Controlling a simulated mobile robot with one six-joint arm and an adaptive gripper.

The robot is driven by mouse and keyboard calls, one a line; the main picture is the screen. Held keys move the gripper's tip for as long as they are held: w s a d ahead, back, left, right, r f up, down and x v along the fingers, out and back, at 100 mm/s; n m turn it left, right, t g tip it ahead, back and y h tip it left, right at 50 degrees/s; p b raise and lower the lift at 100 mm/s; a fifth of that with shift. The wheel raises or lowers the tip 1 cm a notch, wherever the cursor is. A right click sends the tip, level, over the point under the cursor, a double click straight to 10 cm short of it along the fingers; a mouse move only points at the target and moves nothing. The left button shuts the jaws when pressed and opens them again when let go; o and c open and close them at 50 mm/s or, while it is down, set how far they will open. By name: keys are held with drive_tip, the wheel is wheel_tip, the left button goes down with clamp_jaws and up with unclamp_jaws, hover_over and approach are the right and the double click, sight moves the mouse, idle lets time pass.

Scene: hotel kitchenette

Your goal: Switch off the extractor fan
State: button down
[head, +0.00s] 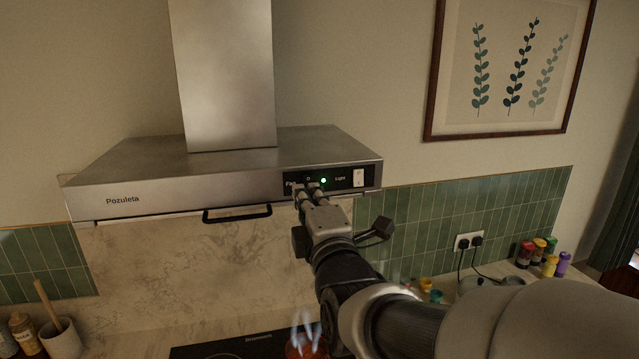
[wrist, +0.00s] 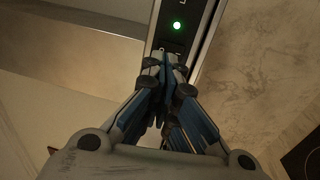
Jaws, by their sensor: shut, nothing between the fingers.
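The extractor fan is a steel hood (head: 140,198) on the wall with a black control panel (head: 345,179) at its front right. The panel carries the labels "Fan" and "Light", a lit green lamp (head: 323,181) and a white switch (head: 358,178) at its right end. My gripper (head: 308,190) is shut and empty, its fingertips at the panel's left part by the "Fan" label. In the wrist view the fingertips (wrist: 165,62) lie over the panel just below the green lamp (wrist: 177,25). They hide the fan control, and I cannot tell whether they touch it.
A dark handle (head: 237,213) hangs under the hood's front edge. Below is a black hob (head: 225,347) with a reddish pot (head: 305,347) giving off steam. Jars (head: 540,254) and a plugged socket (head: 468,240) are at right. A framed picture (head: 512,65) hangs above.

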sight(301, 177)
drive_tip(key=shift+x, duration=1.4)
drive_tip(key=shift+w+r+b, duration=0.1)
drive_tip(key=shift+w+b, duration=0.25)
drive_tip(key=shift+b, duration=0.15)
drive_tip(key=shift+s+r, duration=0.1)
